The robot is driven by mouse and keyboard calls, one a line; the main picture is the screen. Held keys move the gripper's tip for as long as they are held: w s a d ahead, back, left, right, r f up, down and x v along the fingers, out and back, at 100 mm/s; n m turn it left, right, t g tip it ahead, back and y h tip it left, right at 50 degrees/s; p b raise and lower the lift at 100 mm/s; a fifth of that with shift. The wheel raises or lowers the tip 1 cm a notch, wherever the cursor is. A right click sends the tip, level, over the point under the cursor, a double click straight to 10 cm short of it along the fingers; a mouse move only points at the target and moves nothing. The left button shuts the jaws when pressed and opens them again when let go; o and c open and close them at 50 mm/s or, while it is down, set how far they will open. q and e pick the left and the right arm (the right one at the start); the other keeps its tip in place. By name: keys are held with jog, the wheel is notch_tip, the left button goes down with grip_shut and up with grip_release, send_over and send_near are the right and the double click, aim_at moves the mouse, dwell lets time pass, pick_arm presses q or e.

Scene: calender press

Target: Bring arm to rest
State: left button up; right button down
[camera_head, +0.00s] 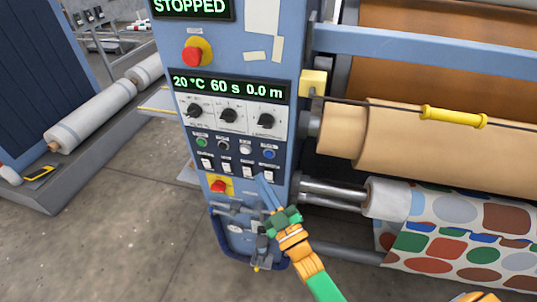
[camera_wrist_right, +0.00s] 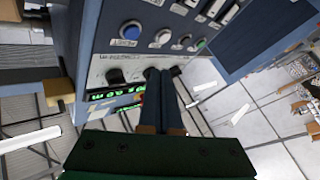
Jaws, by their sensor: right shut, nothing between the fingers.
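My right gripper (camera_head: 262,181) is in front of the lower part of the press's blue control panel (camera_head: 227,60), near the row of white rocker switches (camera_head: 227,169). Its two blue fingers are together with nothing between them. In the right wrist view the shut fingers (camera_wrist_right: 160,72) point at the panel, over its knobs and lit green display. I cannot tell whether the fingertips touch the panel. The display (camera_head: 228,86) reads 20 °C, 60 s and 0.0 m, and the sign above (camera_head: 192,7) reads STOPPED. My left gripper is not in view.
Red stop buttons (camera_head: 195,55) stick out of the panel. To its right are a tan roll (camera_head: 420,133), a yellow-handled bar (camera_head: 453,117) and patterned fabric (camera_head: 440,246). Pale rolls (camera_head: 92,113) lie on a grey frame at left. Open concrete floor (camera_head: 120,240) is at lower left.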

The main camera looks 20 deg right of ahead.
dwell(0.4)
jog(key=s+f+m+g+h+p, duration=0.1)
jog(key=s+f+g, duration=0.4)
jog(key=f, duration=0.6)
jog(key=s+f+m+g+h+p, duration=0.15)
jog(key=s+f+g, duration=0.3)
jog(key=f, duration=0.75)
jog(key=s+d+f+g, duration=0.1)
jog(key=s+f+g, duration=0.2)
jog(key=s, duration=0.6)
jog(key=s+d+f+m+g+p, duration=0.1)
jog(key=s+f+g, duration=0.3)
jog(key=s, duration=0.5)
jog(key=s+d+f+m+g, duration=0.1)
jog(key=s+d+f+g, duration=0.2)
jog(key=s, duration=0.6)
notch_tip(320, 180, down, 2)
jog(key=shift+s+d+f+g+h+p, duration=0.25)
jog(key=shift+g+h+p, duration=0.1)
jog(key=shift+h, duration=0.1)
